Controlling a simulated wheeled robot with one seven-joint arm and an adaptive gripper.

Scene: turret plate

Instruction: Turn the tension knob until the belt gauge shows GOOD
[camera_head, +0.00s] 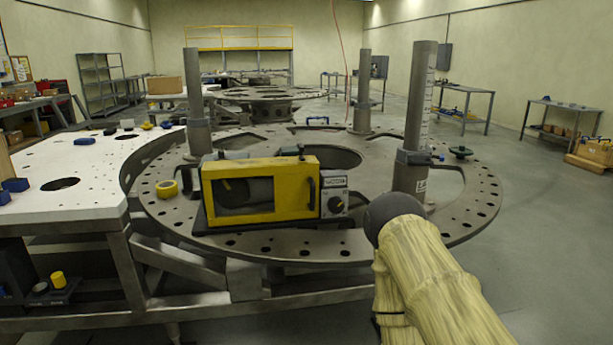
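A yellow-framed machine (260,162) with a dark window sits on the front part of the round turret plate (218,239). A grey control panel (334,181) is at its right end. A round dark knob (337,205) is on the lower part of this panel, with a light pointer mark. Small lettering shows above the knob, too small to read. I cannot make out a belt gauge reading. My arm, in a pale yellow sleeve with a dark rounded end, rises from the lower right and stands right of the knob, apart from it. My gripper's fingers do not show.
A tall grey post (418,110) stands on the plate right of the panel, with two more posts behind. A yellow tape roll (167,188) lies left of the machine. A white perforated table (85,190) adjoins at left. Open floor (530,250) lies at right.

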